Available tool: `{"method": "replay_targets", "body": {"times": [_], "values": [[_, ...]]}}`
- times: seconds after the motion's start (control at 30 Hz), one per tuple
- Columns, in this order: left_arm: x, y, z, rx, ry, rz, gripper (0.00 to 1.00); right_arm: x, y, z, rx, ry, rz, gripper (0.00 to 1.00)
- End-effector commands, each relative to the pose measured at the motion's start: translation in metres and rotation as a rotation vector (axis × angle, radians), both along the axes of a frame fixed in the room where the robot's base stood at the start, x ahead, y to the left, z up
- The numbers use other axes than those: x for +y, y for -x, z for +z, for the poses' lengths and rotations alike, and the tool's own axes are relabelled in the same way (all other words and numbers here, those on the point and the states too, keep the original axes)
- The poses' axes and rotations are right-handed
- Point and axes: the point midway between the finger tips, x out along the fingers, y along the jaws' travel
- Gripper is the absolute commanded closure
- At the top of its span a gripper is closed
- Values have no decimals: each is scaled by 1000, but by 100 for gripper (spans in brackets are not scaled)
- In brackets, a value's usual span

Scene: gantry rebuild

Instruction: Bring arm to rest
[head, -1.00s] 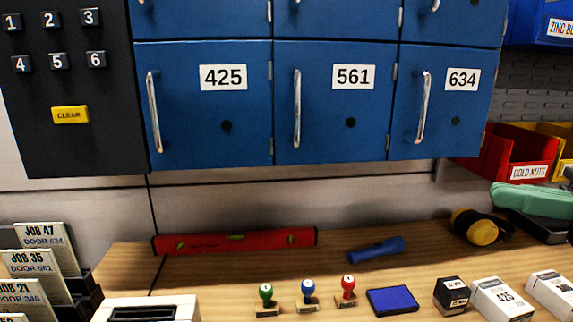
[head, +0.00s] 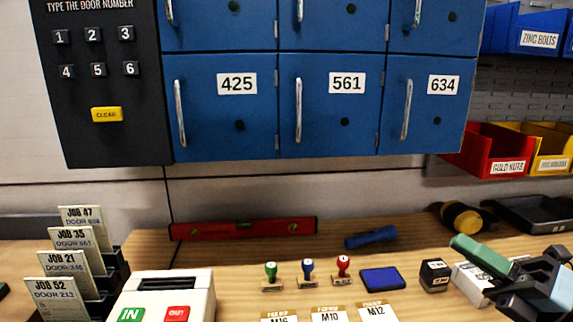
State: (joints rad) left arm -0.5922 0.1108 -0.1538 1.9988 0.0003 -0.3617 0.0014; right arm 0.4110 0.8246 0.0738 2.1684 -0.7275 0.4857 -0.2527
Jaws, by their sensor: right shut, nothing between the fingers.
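The rest of the right arm runs out of the frame at the right. My left gripper is not in view.
Blue lockers (head: 236,110) and a keypad (head: 100,90) are above the bench. Stamps (head: 308,272), an ink pad (head: 381,279), a black block (head: 434,276), a red level (head: 245,229) and a blue torch (head: 371,237) lie on it. A white box (head: 160,296) and card rack (head: 115,265) stand left.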

Motion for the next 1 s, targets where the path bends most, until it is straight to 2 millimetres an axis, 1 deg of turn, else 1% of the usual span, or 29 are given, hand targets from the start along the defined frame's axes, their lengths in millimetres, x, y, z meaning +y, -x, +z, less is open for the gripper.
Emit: {"method": "replay_targets", "body": {"times": [0.03,0.07,0.1,0.17,0.2,0.27,0.3,0.37,0.4,0.47,0.5,0.57,0.6,0.67,0.7,0.77,0.8,0.83,0.9,1.0], "values": [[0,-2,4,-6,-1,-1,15,-4,-5,-23,113,-115,-13,100],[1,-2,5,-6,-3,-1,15,-6,-8,-37,177,-180,-25,100],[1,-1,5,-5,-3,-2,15,-10,-11,-57,264,-265,-43,100],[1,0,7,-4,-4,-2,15,-15,-12,-89,395,-390,-75,100],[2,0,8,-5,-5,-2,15,-18,-12,-113,484,-473,-100,100],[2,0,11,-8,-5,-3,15,-21,-8,-150,617,-592,-142,100],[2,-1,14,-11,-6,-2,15,-23,-2,-176,706,-672,-174,100],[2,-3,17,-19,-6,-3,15,-23,8,-214,833,-782,-221,100],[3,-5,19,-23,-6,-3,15,-23,18,-239,915,-851,-256,100],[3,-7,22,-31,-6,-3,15,-21,34,-274,1032,-949,-307,100],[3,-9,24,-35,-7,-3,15,-18,47,-297,1107,-1011,-343,100],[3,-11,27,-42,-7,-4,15,-14,69,-330,1217,-1101,-399,100],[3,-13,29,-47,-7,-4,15,-10,84,-350,1286,-1157,-436,100],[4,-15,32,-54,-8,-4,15,-2,110,-379,1391,-1239,-493,100],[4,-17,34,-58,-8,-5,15,3,128,-397,1457,-1293,-532,100],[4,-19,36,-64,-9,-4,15,13,156,-420,1551,-1365,-590,100],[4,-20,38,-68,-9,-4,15,20,174,-434,1608,-1411,-626,100],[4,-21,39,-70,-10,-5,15,24,186,-442,1646,-1441,-650,100],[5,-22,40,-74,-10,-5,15,35,213,-459,1724,-1502,-705,100],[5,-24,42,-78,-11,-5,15,47,242,-475,1807,-1565,-762,100]]}}
